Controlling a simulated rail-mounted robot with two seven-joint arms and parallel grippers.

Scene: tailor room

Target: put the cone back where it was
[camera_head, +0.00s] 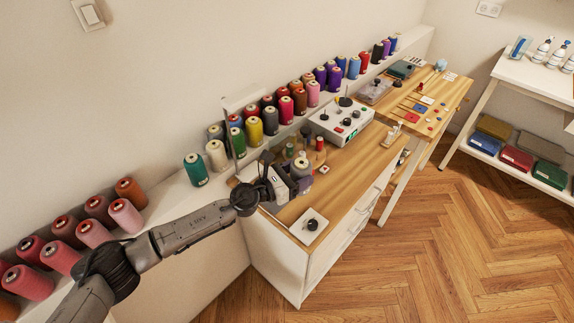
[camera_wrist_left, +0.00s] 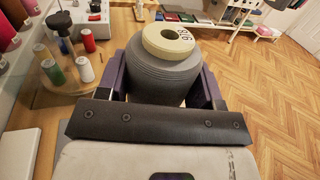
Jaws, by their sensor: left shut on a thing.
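A grey thread cone (camera_wrist_left: 163,75) with a cream top ring marked with digits is between the fingers of my left gripper (camera_wrist_left: 165,88) in the left wrist view. The gripper is shut on it and the cone looks upright. In the head view the held cone (camera_head: 302,168) shows at the end of my left arm, above the near part of the wooden cabinet top (camera_head: 345,183). Whether its base touches anything is hidden. Rows of coloured cones stand on the wall ledge (camera_head: 172,196) behind; a teal cone (camera_head: 195,170) and a cream cone (camera_head: 217,156) are nearest left of the gripper.
A round wooden spool stand (camera_wrist_left: 66,88) with small spools is close beside the gripper. A white control box (camera_head: 341,122) sits farther along the cabinet top. A small white block with a black knob (camera_head: 312,225) is at the near end. Pink and red cones (camera_head: 126,215) stand left.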

